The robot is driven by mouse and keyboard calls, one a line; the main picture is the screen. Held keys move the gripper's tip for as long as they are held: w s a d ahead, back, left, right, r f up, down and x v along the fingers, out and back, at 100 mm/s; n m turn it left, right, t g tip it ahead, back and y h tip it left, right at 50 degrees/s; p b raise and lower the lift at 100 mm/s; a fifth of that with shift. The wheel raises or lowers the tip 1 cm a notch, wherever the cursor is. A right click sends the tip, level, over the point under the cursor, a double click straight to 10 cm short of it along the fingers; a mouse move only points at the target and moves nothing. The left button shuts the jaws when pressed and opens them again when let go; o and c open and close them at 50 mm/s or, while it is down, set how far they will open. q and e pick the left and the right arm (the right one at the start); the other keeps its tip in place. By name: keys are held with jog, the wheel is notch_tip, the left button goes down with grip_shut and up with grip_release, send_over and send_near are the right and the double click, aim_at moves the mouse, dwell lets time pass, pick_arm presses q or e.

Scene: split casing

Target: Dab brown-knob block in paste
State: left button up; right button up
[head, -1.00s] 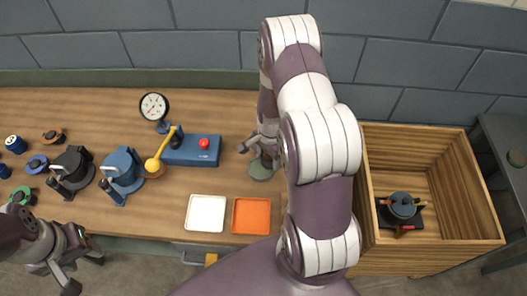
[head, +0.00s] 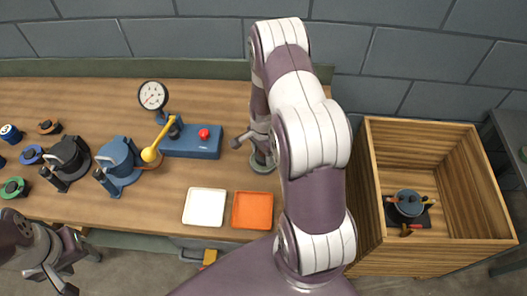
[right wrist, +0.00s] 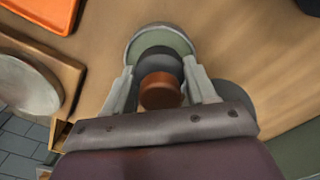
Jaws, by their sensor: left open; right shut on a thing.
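My right gripper (right wrist: 160,72) is shut on the brown-knob block, whose brown knob (right wrist: 160,92) stands up between the fingers. The dark grey block body lies below the knob and is partly hidden by it and the fingers. Beneath it is a round dish with a pale rim and grey-green paste (right wrist: 158,43). The block overlaps the dish in the right wrist view; I cannot tell whether it touches the paste. In the head view the dish (head: 262,163) stands at the bench's right end, partly behind my right arm. My left gripper (head: 80,271) is open and empty at lower left.
A white tray (head: 205,207) and an orange tray (head: 252,211) lie left of my right arm. A wooden crate (head: 385,240) holds a blue-topped assembly (head: 408,203).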

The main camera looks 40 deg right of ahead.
jog(key=shift+f+b, duration=0.4)
jog(key=shift+f, duration=0.05)
dwell(0.9)
dwell(0.8)
notch_tip(320, 180, up, 7)
jog(key=p, duration=0.6)
dwell(0.7)
